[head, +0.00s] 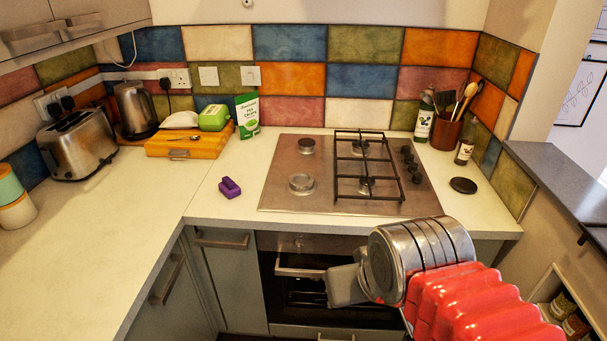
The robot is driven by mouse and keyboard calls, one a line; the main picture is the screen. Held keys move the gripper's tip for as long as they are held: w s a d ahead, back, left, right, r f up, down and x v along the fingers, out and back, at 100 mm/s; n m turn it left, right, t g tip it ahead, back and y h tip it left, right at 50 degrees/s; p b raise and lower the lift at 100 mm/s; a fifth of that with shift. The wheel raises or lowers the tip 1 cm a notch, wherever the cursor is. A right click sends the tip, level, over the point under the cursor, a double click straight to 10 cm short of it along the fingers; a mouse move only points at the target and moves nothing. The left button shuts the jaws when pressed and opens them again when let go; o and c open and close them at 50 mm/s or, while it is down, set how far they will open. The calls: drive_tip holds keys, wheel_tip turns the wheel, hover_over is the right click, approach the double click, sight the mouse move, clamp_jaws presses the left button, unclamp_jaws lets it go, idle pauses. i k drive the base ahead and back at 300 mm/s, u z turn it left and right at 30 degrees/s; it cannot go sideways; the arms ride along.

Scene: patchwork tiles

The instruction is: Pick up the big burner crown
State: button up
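A hob (275,190) is set in the far counter. A wide silver round burner part (302,184) sits at its front left, with no black cap on top; it looks like the big burner crown. A flat black disc (463,185), like a burner cap, lies on the counter right of the hob. My gripper (338,286) is in front of the oven, below the counter edge and nearer to me than the hob. It is apart from the burner parts. Its fingers are seen from the side and overlap, so their opening is unclear.
A black pan grate (368,167) covers the hob's right half. A smaller burner (307,146) is at back left. A purple object (230,187) lies left of the hob. Bottles and a utensil pot (446,134) stand at right. The left counter's front is clear.

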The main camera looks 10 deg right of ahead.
sight(300, 181)
drive_tip(key=z, duration=0.05)
drive_tip(key=k, duration=1.25)
drive_tip(key=u, duration=0.55)
drive_tip(key=i, duration=1.45)
drive_tip(key=z, duration=0.45)
drive_tip(key=i, duration=0.95)
drive_tip(key=z, duration=0.55)
